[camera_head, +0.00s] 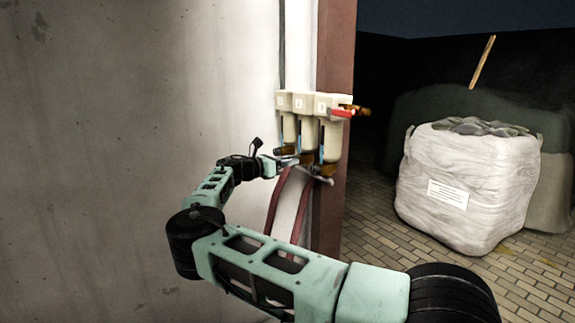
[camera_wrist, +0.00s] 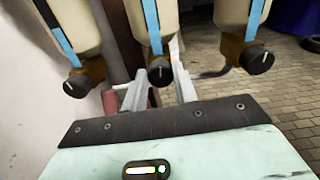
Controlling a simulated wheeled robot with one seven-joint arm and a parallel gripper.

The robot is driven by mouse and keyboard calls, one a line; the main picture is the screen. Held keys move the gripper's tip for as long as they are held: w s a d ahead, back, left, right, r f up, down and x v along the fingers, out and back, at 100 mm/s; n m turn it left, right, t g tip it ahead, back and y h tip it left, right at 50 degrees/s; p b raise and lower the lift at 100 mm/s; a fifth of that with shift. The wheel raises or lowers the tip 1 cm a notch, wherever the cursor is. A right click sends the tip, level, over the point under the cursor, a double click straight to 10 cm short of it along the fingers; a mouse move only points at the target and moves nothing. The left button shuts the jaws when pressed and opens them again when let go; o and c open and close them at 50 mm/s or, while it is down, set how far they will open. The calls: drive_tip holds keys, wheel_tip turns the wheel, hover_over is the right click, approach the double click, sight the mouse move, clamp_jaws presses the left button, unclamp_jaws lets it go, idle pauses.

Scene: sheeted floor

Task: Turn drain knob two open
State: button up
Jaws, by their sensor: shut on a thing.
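Three cream filter units hang side by side on the wall edge, each with a blue stripe and a brass drain with a black knob beneath. The middle drain knob (camera_wrist: 160,73) has a short white mark that looks about upright. My gripper (camera_wrist: 158,84) has its two grey fingers on either side of this middle knob and is shut on it. The left knob (camera_wrist: 75,86) and right knob (camera_wrist: 259,60) are clear of the fingers. In the head view my gripper (camera_head: 290,162) is under the middle filter unit (camera_head: 304,130), and its fingertips are hard to make out.
A red-handled valve (camera_head: 343,113) juts out right of the filters. Dark red hoses (camera_head: 277,198) hang below them, close to my arm. A rust-brown post (camera_head: 333,210) stands behind. A white bulk bag (camera_head: 468,190) stands on the paved floor at right.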

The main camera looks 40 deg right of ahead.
drive_tip(key=shift+s+f+m+b, duration=0.1)
drive_tip(key=shift+m+b, duration=2.95)
drive_tip(key=shift+m, duration=0.9)
drive_tip(key=shift+s+f+m+b, duration=0.1)
drive_tip(key=shift+m+b, duration=2.9)
drive_tip(key=shift+m, duration=0.95)
drive_tip(key=shift+r+m, duration=0.1)
drive_tip(key=shift+m, duration=0.2)
drive_tip(key=o, duration=1)
drive_tip(key=shift+c, duration=0.2)
drive_tip(key=shift+a, duration=0.1)
drive_tip(key=b+v, duration=0.1)
drive_tip(key=v, duration=1.6)
drive_tip(key=shift+w+a, duration=0.15)
drive_tip(key=shift+w, duration=0.05)
